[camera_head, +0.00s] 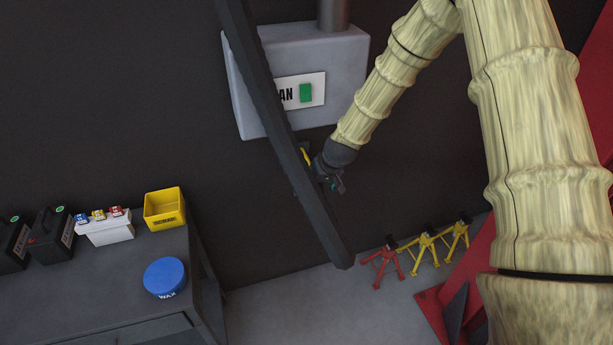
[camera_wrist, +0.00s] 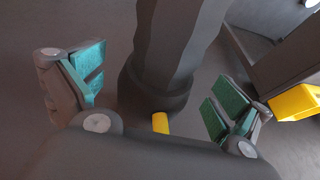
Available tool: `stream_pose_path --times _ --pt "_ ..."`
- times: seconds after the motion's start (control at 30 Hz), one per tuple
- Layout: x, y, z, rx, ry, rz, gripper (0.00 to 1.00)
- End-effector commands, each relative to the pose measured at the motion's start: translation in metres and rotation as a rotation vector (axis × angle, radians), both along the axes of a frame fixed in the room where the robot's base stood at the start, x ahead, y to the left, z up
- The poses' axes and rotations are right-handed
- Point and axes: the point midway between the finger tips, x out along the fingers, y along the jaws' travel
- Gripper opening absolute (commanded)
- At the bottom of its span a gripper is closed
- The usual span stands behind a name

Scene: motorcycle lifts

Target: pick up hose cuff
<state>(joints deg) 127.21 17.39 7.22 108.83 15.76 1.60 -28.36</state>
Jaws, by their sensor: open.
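In the wrist view, the hose cuff (camera_wrist: 152,92) is a dark, wider collar at the lower end of a thick dark hose. A short yellow piece (camera_wrist: 160,122) shows at its near side. My gripper (camera_wrist: 158,88) is open, with a teal-padded finger on each side of the cuff and visible gaps between. The cuff's lower part is hidden behind my gripper body. In the head view, my gripper (camera_head: 330,178) is beside a dark slanting bar, with a bit of yellow just to its left. The cuff cannot be made out clearly there.
The dark bar (camera_head: 290,140) crosses in front of a grey wall box (camera_head: 258,60) with a green switch. A bench at lower left holds a yellow bin (camera_head: 165,209), a blue wax tin (camera_head: 165,277) and black containers. Red and yellow stands (camera_head: 424,248) are on the floor.

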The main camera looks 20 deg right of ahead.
Motion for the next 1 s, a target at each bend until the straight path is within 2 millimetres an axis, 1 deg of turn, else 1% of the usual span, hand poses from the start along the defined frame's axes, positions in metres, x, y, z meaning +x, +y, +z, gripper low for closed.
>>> stream_pose_path --times 0.2,0.33,0.57,0.67,0.7,0.87,0.9,1.0 --pt "0.007 0.003 -0.017 -0.001 0.0 0.0 1.0" --pt "0.009 0.004 -0.021 -0.001 -0.001 -0.001 1.0" --pt "0.009 0.004 -0.022 -0.001 -0.001 -0.001 1.0" --pt "0.009 0.004 -0.021 -0.001 -0.001 -0.001 0.84" --pt "0.009 0.004 -0.021 -0.001 -0.001 -0.001 0.76" --pt "0.009 0.004 -0.021 -0.001 -0.001 -0.001 0.47" --pt "0.009 0.004 -0.021 -0.001 -0.002 0.0 0.44" --pt "0.009 0.004 -0.021 -0.001 -0.002 0.0 0.44"
